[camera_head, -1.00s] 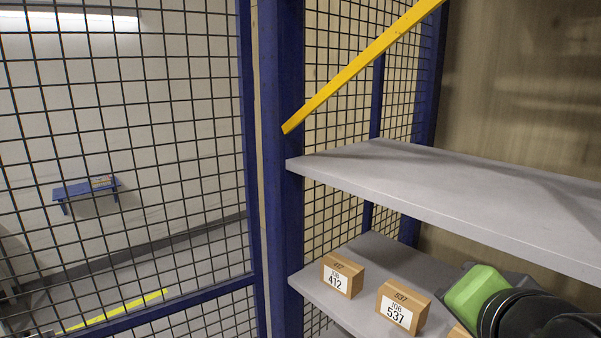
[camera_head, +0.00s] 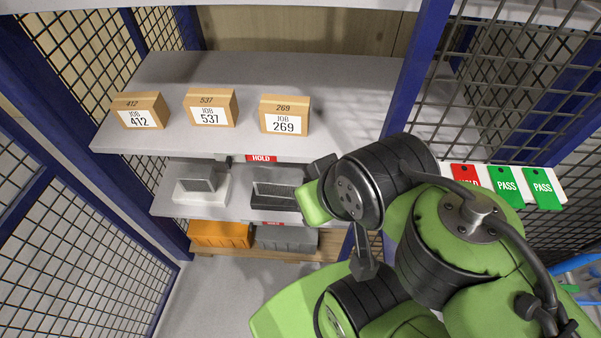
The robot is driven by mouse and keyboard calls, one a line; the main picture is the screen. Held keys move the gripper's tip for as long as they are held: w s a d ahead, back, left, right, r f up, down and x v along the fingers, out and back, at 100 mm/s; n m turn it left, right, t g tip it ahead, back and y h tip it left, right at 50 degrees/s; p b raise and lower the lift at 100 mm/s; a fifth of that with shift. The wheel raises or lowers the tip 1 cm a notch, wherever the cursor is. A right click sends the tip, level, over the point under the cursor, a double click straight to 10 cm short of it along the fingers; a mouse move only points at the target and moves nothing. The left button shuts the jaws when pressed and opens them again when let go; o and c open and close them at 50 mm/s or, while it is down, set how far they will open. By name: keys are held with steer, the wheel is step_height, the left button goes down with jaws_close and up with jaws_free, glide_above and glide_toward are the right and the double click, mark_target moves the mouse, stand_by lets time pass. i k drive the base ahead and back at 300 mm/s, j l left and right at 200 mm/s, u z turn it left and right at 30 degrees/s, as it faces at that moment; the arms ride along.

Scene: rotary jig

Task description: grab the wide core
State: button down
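I cannot make out a wide core in this view. My green and black arm fills the lower right. A dark piece (camera_head: 322,166) at its far end sticks out in front of the shelves, and it may be part of my gripper. I cannot make out any fingers, nor whether they are open or shut. My arm hides the right ends of the lower shelves.
Three cardboard boxes, 412 (camera_head: 140,112), 537 (camera_head: 210,108) and 269 (camera_head: 284,115), stand on the upper shelf (camera_head: 340,105). Below are a white tray (camera_head: 203,186), a dark tray (camera_head: 277,190), an orange bin (camera_head: 221,234) and a grey bin (camera_head: 287,238). HOLD and PASS tags (camera_head: 505,185) hang right.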

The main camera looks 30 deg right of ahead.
mark_target(267, 182)
steer(key=z, duration=0.25)
steer(key=k+j+u, duration=0.15)
steer(key=u, duration=0.3)
steer(key=j+u, duration=0.45)
steer(key=k+j+u, duration=0.1)
steer(key=u, duration=0.35)
steer(key=j+u, duration=0.45)
